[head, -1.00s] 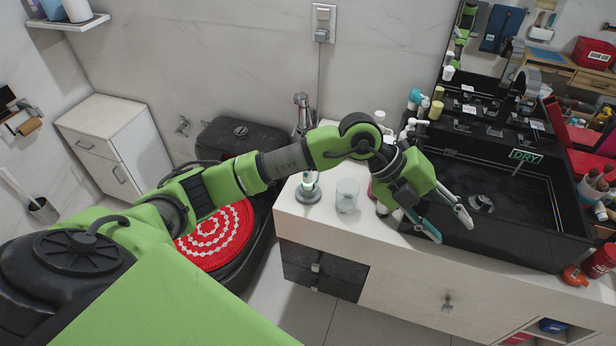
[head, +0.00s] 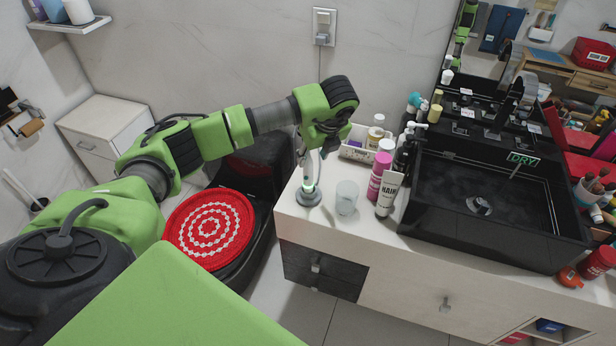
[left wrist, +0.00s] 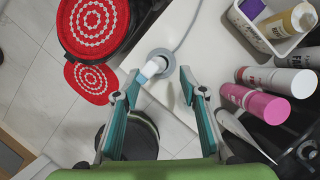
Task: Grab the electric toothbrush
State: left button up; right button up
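The electric toothbrush (head: 307,172) stands upright on a round grey charging base (head: 309,196) with a green glow, near the left end of the white counter. My left gripper (head: 319,150) is just above it, pointing down; its fingers are partly hidden in the head view. In the left wrist view my left gripper (left wrist: 160,73) is open, with its fingertips apart on either side of the toothbrush's pale body (left wrist: 153,68). I cannot tell whether either finger touches it. My right gripper is not in view.
A clear glass (head: 346,197) stands just right of the base. Further right are a white tube (head: 389,194), a pink can (head: 379,176), a small tray (head: 356,150) with bottles, and a black sink (head: 490,205). A cable runs up the wall to an outlet (head: 324,26).

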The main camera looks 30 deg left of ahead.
aim_at(310, 161)
pick_arm(q)
jog(key=shift+a+f, duration=0.2)
jog(key=shift+f, duration=0.3)
jog(key=shift+a+f+p, duration=0.2)
jog(key=shift+f+p, duration=0.1)
jog(key=shift+p, duration=0.2)
jog(key=p+x, duration=0.1)
jog(key=x, duration=0.2)
jog(key=shift+a+f+p, duration=0.2)
jog(key=shift+f+p, duration=0.1)
jog(key=shift+w+f, duration=0.15)
jog(key=shift+f, duration=0.2)
jog(key=shift+c, duration=0.3)
grip_shut()
